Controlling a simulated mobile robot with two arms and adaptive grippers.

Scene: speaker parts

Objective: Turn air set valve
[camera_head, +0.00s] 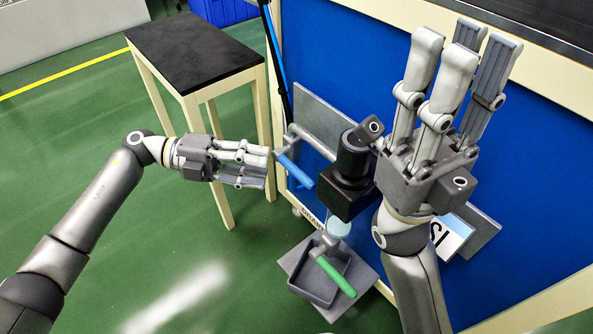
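A black valve unit (346,180) sits in front of the blue panel, between my two grippers. A lever with a blue handle (295,170) is at its left, sloping down to the right. A lever with a green handle (335,276) is below it, also sloping down right. My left gripper (266,167) points right, with straight fingers and nothing visible between them. Its fingertips are close to the left of the blue handle; I cannot tell whether they touch. My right gripper (467,44) points up with spread, empty fingers, right of the unit, and its palm hides part of the panel.
A small black-topped table (190,52) with pale legs stands at the upper left. A grey tray (318,284) lies under the green handle. A blue-panelled workstation (530,150) fills the right side. Green floor is clear at the lower left.

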